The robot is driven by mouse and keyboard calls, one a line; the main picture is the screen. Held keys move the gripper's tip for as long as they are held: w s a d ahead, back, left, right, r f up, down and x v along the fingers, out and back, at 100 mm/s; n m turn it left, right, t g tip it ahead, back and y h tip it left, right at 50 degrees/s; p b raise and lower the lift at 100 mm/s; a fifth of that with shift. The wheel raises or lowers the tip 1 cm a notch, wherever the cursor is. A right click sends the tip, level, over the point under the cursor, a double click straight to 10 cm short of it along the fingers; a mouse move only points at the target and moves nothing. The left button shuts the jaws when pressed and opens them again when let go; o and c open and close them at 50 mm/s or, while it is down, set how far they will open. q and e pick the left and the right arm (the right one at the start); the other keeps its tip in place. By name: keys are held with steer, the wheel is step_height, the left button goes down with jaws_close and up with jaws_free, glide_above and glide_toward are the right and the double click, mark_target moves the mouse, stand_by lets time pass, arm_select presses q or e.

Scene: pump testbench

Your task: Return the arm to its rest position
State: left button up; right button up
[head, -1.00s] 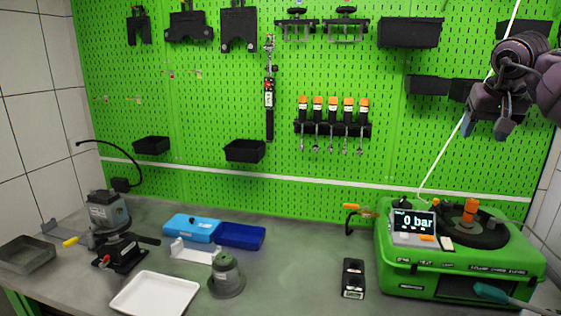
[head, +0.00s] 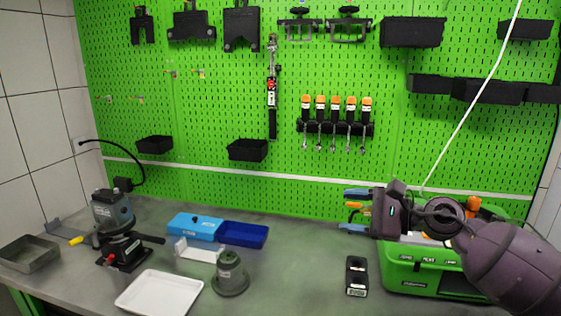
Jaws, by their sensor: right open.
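My right gripper (head: 357,212) is in the head view at the right, in front of the green pump test case (head: 424,273). Its two fingers point left and stand apart, with nothing between them. My right arm comes in from the lower right and hides much of the case's top, including its display. My left gripper is not in view.
A black block (head: 356,276) stands on the grey bench left of the case. A grey-green pump part (head: 231,275), a white tray (head: 159,295), a blue box (head: 195,226) and a clamped pump (head: 112,212) stand further left. The bench between pump part and block is clear.

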steer(key=s+d+f+n+t+h, duration=0.4)
steer(key=s+d+f+n+h, duration=0.35)
steer(key=n, duration=0.55)
steer(key=s+d+f+n+t+h, duration=0.5)
steer(key=f+n+h, duration=0.45)
steer(key=n, duration=0.45)
steer(key=s+f+m+g+y, duration=0.1)
steer(key=s+f+m+g, duration=0.55)
steer(key=s, duration=0.55)
steer(key=s+f+m+g, duration=0.5)
steer(key=s+m+g, duration=0.15)
steer(key=s, duration=0.45)
steer(key=w+f+t+b, duration=0.3)
steer(key=f+t+b, duration=0.1)
steer(key=f, duration=0.6)
steer(key=w+f+t+b, duration=0.3)
steer(key=f+b, duration=0.3)
steer(key=f, duration=0.5)
steer(key=shift+d+f+n+t+y, duration=0.2)
steer(key=shift+n+t+y, duration=0.15)
steer(key=shift+t, duration=0.25)
